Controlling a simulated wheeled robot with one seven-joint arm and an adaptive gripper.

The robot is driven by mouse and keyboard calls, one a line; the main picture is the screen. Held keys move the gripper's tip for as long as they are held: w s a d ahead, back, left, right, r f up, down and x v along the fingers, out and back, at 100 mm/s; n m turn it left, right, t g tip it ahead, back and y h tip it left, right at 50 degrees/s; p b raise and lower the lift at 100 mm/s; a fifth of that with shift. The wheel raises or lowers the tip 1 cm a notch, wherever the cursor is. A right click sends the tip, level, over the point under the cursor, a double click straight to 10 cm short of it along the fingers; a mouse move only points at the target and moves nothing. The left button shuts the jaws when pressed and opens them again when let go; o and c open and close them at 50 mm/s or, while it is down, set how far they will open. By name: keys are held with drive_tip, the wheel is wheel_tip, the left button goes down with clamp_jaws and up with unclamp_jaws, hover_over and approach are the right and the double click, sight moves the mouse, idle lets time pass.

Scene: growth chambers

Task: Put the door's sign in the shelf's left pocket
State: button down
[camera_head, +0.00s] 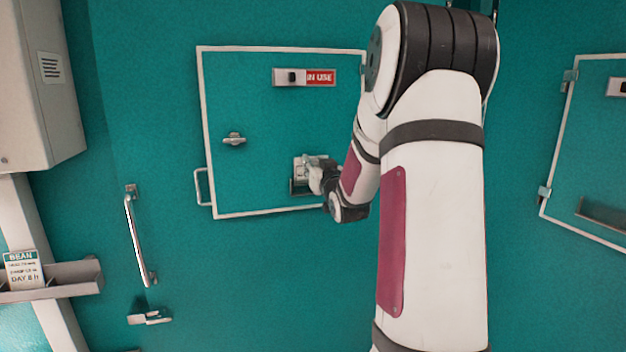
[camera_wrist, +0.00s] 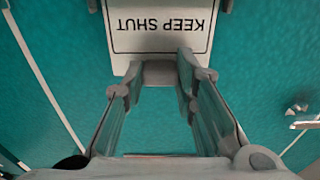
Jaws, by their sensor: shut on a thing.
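The door's sign is a white plate reading KEEP SHUT (camera_wrist: 160,30), upside down in the wrist view. It also shows small and partly hidden by my gripper on the white-framed door (camera_head: 245,175) in the head view. My gripper (camera_wrist: 158,78) is shut on the grey tab at the sign's edge. In the head view my gripper (camera_head: 312,172) is at the door's lower right, by a small holder. Whether the sign sits in that holder is unclear. The shelf (camera_head: 75,282) is at the far left, with a BEAN card (camera_head: 23,268) standing at its left part.
The door has an IN USE slider (camera_head: 305,77), a latch (camera_head: 234,139) and a side handle (camera_head: 201,187). A long bar handle (camera_head: 138,235) sticks out between shelf and door. A wall box (camera_head: 45,95) hangs above the shelf. Another framed door (camera_head: 590,150) is at right.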

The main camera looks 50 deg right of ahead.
drive_tip(key=shift+r, duration=0.15)
drive_tip(key=shift+r+p, duration=0.75)
drive_tip(key=shift+r, duration=0.6)
drive_tip(key=shift+s, duration=0.1)
drive_tip(key=p+v, duration=0.3)
drive_tip(key=v, duration=0.6)
drive_tip(key=shift+s+a, duration=0.3)
idle(0.4)
drive_tip(key=shift+w+a+f, duration=0.1)
idle(0.9)
